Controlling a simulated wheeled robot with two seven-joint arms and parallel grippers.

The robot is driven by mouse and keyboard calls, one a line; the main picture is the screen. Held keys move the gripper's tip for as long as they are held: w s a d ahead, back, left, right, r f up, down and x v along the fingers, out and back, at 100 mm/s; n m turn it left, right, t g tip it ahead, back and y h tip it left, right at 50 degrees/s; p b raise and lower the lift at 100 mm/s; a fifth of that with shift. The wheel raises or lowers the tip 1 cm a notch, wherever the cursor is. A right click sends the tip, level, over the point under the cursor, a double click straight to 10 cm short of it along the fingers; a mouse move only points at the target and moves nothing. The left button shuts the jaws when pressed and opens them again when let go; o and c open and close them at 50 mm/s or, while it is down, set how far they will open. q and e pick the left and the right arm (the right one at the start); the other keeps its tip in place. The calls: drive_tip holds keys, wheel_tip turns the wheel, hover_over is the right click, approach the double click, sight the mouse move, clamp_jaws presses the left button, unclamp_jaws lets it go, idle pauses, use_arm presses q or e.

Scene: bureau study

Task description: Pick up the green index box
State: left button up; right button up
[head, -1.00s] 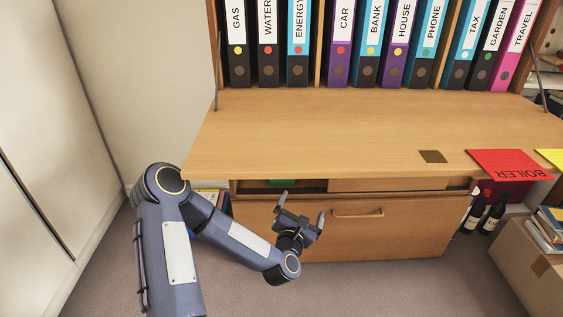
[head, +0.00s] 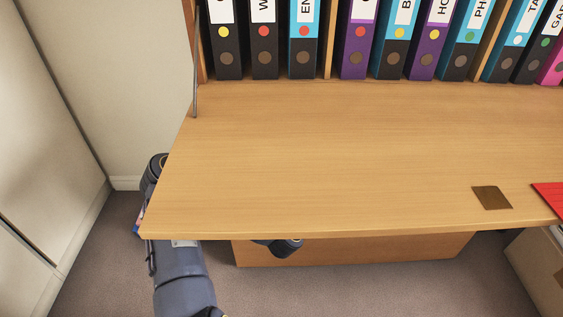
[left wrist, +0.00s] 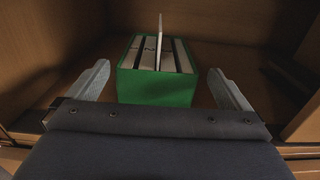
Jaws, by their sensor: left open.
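The green index box (left wrist: 157,87) sits inside a wooden drawer in the left wrist view, with white cards standing in it and one card sticking up. My left gripper (left wrist: 158,85) is open, with one finger to each side of the box and apart from it. The box lies ahead of the gripper, and I cannot tell how far between the fingers it reaches. In the head view the desk flap hides the box and my left gripper; only part of my left arm shows below the flap. My right gripper is not in view.
The wooden desk flap (head: 300,160) spans above the drawer front (head: 350,250). Several labelled binders (head: 357,45) stand along its back. A brown square (head: 491,197) and a red folder (head: 550,197) lie on its right. Drawer walls (left wrist: 50,60) stand close around the gripper.

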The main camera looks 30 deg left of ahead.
use_arm(q)
drive_tip(key=b+x, duration=0.1)
drive_tip(key=x, duration=0.1)
drive_tip(key=b+x, duration=0.1)
drive_tip(key=x, duration=0.1)
drive_tip(key=f+b+x, duration=0.1)
drive_tip(key=x, duration=0.1)
drive_tip(key=shift+w+a, duration=0.25)
drive_tip(key=shift+w+a+r, duration=0.15)
drive_tip(key=shift+w+a, duration=0.05)
drive_tip(key=shift+w, duration=0.05)
drive_tip(key=c, duration=1)
drive_tip(key=shift+c, duration=0.9)
drive_tip(key=shift+r, duration=0.15)
